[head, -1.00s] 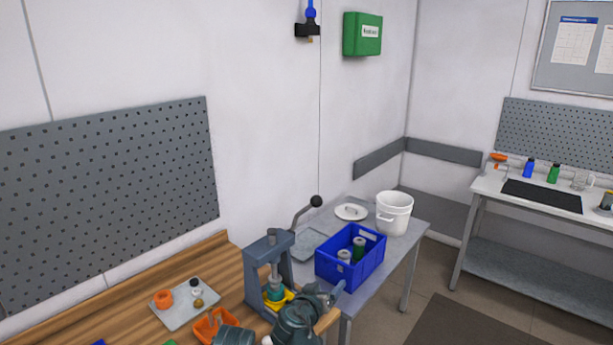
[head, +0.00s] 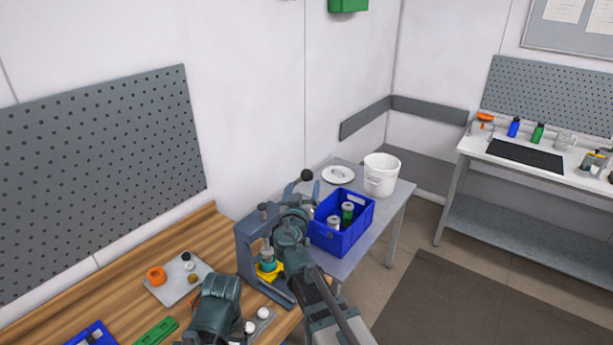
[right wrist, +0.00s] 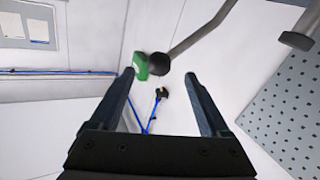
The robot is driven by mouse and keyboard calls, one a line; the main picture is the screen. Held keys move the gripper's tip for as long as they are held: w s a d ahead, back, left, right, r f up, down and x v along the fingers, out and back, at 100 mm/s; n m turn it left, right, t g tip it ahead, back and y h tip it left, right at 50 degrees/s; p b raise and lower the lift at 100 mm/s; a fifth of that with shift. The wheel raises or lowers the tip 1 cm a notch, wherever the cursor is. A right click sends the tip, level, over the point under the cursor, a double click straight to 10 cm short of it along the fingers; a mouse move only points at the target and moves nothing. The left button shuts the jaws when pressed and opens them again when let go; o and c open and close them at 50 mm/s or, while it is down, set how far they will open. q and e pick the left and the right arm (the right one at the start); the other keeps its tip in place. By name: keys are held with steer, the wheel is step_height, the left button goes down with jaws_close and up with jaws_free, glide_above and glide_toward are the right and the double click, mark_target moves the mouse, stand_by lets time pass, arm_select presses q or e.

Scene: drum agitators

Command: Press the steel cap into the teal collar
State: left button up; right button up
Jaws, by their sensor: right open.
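The grey-blue arbor press (head: 250,246) stands at the right end of the wooden bench. The teal collar (head: 266,256) sits in a yellow holder (head: 270,268) under its ram, partly hidden by my right arm. I cannot make out the steel cap clearly; a small grey part shows above the collar. My right gripper (head: 306,186) is open at the black knob (head: 307,175) of the press lever. In the right wrist view the knob (right wrist: 158,64) appears between and beyond the open fingers (right wrist: 164,78). My left arm shows over the bench, but its fingers do not.
A blue crate (head: 342,238) with several cylinders stands on the grey side table, close right of my right arm. A white bucket (head: 381,176) and a lid (head: 338,175) are behind it. A tray (head: 178,290) with small parts lies left of the press.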

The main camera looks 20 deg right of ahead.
mark_target(306, 179)
steer(key=x, duration=0.7)
jaws_close()
stand_by(0.4)
